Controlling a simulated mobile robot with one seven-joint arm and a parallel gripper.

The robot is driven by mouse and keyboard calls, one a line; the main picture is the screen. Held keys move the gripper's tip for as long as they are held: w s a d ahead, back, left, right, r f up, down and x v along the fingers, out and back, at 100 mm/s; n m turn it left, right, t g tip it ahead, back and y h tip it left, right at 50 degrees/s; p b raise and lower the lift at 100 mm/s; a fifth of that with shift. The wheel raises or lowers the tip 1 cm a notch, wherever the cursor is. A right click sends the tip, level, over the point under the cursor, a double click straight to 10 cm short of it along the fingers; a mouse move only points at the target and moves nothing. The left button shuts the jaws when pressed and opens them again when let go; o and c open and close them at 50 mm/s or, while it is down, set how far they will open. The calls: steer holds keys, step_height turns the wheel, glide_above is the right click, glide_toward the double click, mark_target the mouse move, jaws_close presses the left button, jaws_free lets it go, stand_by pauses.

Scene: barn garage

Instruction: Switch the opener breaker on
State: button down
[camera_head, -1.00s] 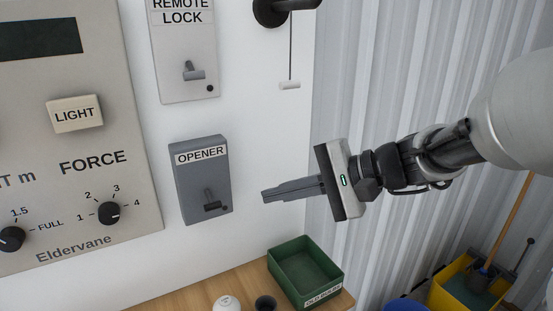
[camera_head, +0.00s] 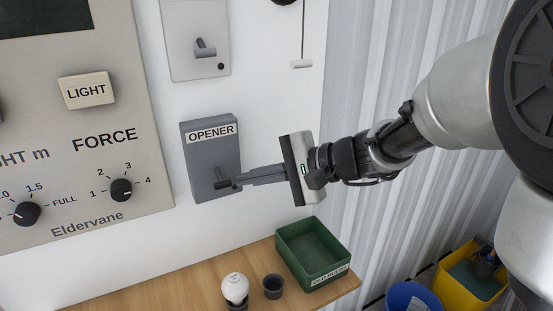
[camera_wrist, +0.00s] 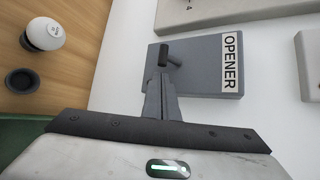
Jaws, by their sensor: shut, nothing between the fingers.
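The OPENER breaker is a grey box (camera_head: 207,152) on the white wall, right of the large control panel. Its dark lever (camera_head: 222,180) is low on the box's face; in the wrist view the lever (camera_wrist: 170,55) shows just beyond my fingertips. My gripper (camera_head: 239,181) is shut and empty, pointing left at the lever from its right side. The tips are at or very close to the lever's end; I cannot tell whether they touch. In the wrist view my gripper (camera_wrist: 160,75) reaches over the box's lower part.
The control panel (camera_head: 120,205) with LIGHT button (camera_head: 87,90) and FORCE knobs is at left. Another switch box (camera_head: 196,40) is above. Below, a wooden shelf (camera_head: 190,290) holds a green bin (camera_head: 313,282), a white bulb (camera_head: 235,288) and a dark cup (camera_head: 273,287).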

steer(key=shift+w+a+f, duration=0.15)
steer(key=shift+a+f, duration=0.1)
steer(key=shift+a, duration=0.25)
steer(key=shift+r+p, duration=0.2)
steer(key=shift+p, duration=0.15)
steer(key=shift+p, duration=0.5)
